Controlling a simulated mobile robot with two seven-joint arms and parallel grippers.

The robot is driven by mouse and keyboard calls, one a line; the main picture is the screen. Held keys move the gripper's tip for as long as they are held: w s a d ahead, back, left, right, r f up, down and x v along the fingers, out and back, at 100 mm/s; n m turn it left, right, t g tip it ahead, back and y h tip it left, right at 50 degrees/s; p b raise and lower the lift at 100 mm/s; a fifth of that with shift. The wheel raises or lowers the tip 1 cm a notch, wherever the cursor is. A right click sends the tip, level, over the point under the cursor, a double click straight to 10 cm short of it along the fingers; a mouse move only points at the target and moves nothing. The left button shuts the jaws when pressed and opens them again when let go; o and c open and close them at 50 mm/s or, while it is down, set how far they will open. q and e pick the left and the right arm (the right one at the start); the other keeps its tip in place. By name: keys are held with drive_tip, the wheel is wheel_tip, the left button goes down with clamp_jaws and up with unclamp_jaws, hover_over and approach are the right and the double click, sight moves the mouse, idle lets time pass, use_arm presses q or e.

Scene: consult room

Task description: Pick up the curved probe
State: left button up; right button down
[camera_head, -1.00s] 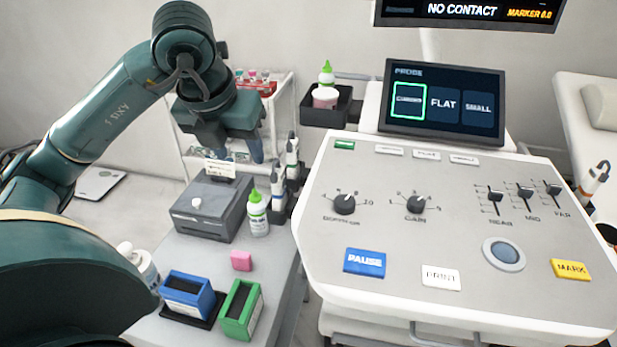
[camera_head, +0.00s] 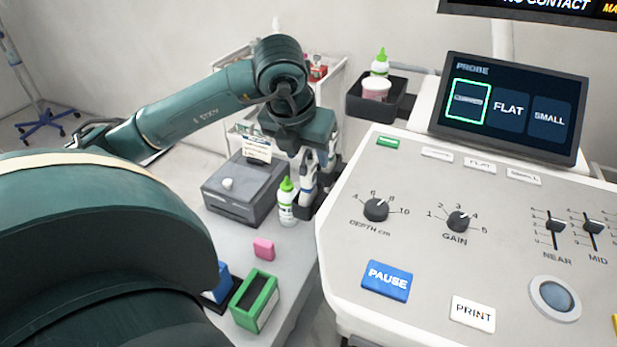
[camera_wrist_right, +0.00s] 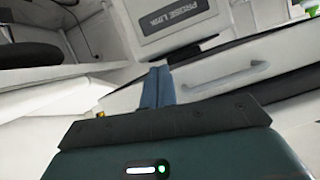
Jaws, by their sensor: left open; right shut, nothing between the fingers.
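White-and-grey probes (camera_head: 308,185) stand upright in dark holders along the left side of the console. I cannot tell from their shape which one is the curved probe. My left gripper (camera_head: 314,160) is over these probes, pointing down, with its jaws open. Its fingers overlap the probe tops in the head view, so contact is unclear. The screen (camera_head: 510,110) has its first probe tile outlined in green. My right gripper (camera_wrist_right: 157,87) shows in the right wrist view, its fingers together and empty.
A grey box (camera_head: 245,190) with a card and a green-capped bottle (camera_head: 287,205) stand close to the left gripper. A pink block (camera_head: 264,248) and a green holder (camera_head: 254,300) are nearer. A black bin (camera_head: 378,102) is behind. The console panel (camera_head: 420,290) borders the right.

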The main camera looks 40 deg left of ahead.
sight(308, 165)
use_arm(q)
drive_tip(key=x, duration=0.4)
drive_tip(key=shift+s+f, duration=0.1)
drive_tip(key=shift+f, duration=0.15)
drive_tip(key=shift+c, duration=0.3)
drive_tip(key=c, duration=0.9)
